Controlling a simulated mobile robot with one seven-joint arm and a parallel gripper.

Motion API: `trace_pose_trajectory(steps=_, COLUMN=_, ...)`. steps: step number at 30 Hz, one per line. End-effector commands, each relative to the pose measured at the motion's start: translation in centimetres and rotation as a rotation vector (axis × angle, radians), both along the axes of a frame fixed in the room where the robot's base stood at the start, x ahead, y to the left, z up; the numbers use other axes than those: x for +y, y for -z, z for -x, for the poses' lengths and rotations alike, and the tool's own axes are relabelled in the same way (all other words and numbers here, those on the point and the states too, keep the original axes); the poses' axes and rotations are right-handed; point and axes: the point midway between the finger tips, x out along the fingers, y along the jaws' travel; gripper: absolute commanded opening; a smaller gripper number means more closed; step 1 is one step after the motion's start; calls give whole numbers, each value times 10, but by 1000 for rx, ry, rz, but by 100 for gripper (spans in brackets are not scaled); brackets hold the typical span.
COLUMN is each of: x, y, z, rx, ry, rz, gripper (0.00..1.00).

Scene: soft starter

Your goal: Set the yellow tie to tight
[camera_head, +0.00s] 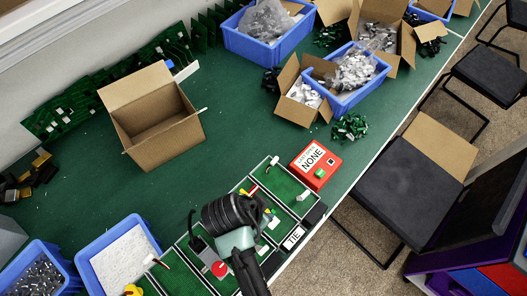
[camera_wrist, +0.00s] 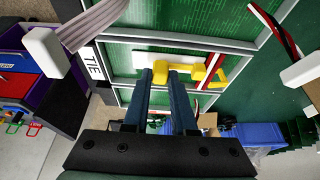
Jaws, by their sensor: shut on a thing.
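In the wrist view the yellow tie (camera_wrist: 210,73) lies on a green panel, beside a white strip (camera_wrist: 152,62) and a thin red strip. My gripper (camera_wrist: 162,75) reaches in from below, its two dark blue fingers either side of a yellow part of the tie, shut on it. In the head view my dark wrist hangs over the tie compartment and hides the fingertips; a small patch of yellow (camera_head: 268,213) shows beside it. The "TIE" label (camera_head: 292,238) sits on the panel's front edge; it also shows in the wrist view (camera_wrist: 94,64). How tight the tie is I cannot tell.
Blue bins (camera_head: 118,255) and an open carton (camera_head: 152,115) stand on the green table (camera_head: 235,110), whose middle is clear.

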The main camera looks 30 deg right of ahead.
Motion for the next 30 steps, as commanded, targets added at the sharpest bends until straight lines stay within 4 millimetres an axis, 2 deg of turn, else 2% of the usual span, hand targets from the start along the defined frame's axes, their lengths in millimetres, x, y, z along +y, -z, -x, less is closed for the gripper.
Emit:
trace_pose_trajectory(steps=13, x=0, y=-1, z=0, rx=-2, ry=-1, rz=0, gripper=0)
trace_pose_trajectory(steps=25, x=-4, y=0, z=7, rx=2, ry=2, rz=3, gripper=0)
trace_pose_trajectory(steps=26, x=-4, y=-1, z=8, rx=2, ry=2, rz=3, gripper=27)
trace_pose_trajectory(steps=30, x=-4, y=0, z=7, rx=1, ry=2, rz=2, gripper=52)
